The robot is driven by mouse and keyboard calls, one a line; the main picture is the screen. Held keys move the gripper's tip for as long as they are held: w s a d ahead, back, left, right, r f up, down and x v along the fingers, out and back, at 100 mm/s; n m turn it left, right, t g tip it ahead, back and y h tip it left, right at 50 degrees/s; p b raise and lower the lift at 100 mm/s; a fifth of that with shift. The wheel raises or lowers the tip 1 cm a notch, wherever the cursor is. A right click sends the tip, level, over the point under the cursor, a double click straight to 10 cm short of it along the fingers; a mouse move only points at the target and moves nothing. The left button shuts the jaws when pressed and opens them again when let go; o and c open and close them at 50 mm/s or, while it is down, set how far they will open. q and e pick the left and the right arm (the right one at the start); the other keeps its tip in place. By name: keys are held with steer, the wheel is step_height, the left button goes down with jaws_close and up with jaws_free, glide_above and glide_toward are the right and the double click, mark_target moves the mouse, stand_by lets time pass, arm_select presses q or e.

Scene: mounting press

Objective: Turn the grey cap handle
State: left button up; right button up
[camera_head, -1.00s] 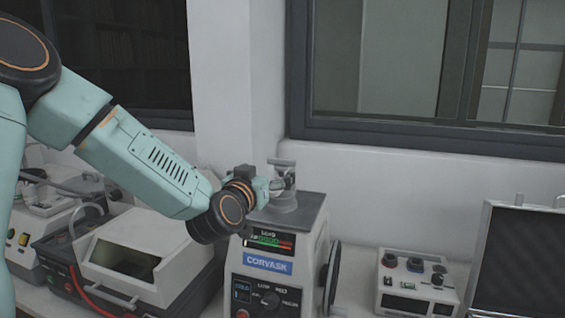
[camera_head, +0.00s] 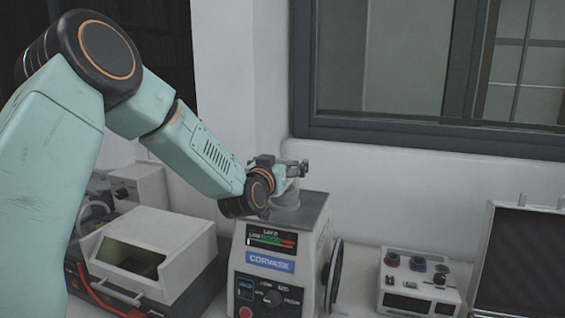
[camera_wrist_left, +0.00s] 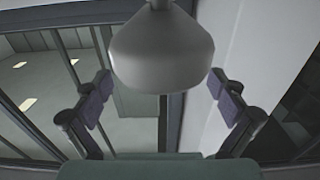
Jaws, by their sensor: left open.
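The grey cap (camera_head: 287,200) sits on top of the mounting press (camera_head: 312,213). My left gripper (camera_head: 298,169) is just above it, and the cap's upper handle part is largely hidden behind the gripper in the head view. In the left wrist view, a smooth grey flared piece with a narrow stem, which looks like the cap handle (camera_wrist_left: 162,52), fills the top middle. The two fingers of my left gripper (camera_wrist_left: 160,88) stand wide apart on either side of it, with a gap on both sides. My right gripper does not show.
The press front carries a lit display (camera_head: 271,240) and a dark handwheel (camera_head: 333,275) on its right side. A beige lidded machine (camera_head: 165,240) stands left, a small control box (camera_head: 418,280) right, and an open dark case (camera_head: 515,262) far right. A wall and window are behind.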

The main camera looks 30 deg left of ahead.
arm_select(q)
steer(key=shift+w+a+f, duration=0.1)
steer(key=shift+w+f, duration=0.05)
steer(key=shift+w, duration=0.1)
steer(key=shift+c, duration=1.3)
steer(key=shift+s+r, duration=0.2)
steer(key=shift+s, duration=0.15)
steer(key=c, duration=0.9)
